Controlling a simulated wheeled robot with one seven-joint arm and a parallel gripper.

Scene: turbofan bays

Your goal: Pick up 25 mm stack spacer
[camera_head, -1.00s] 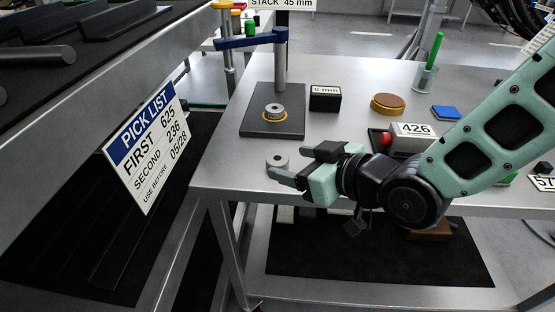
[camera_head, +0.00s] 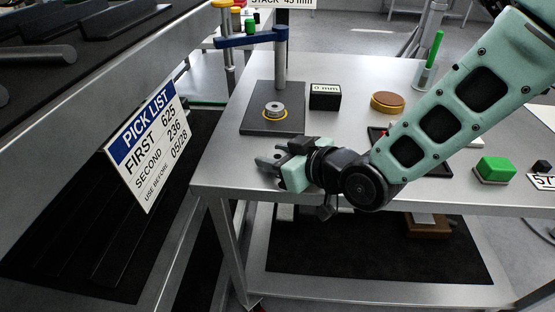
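My gripper (camera_head: 275,156) is low over the front left part of the metal table, near its front edge. Its fingers point left and are at the spot where a small grey ring-shaped spacer stood. That spacer is now mostly or wholly hidden by the fingers, and I cannot tell whether they touch it or have closed on it. Another grey ring (camera_head: 274,109), with a yellow ring around its base, sits on the dark base plate (camera_head: 259,128) of the post stand behind my gripper.
A black "0 mm" block (camera_head: 325,97) and a round brown-yellow disc (camera_head: 387,103) stand behind. A green block (camera_head: 494,168) is at the right. A pick-list sign (camera_head: 148,143) hangs from the bench at left.

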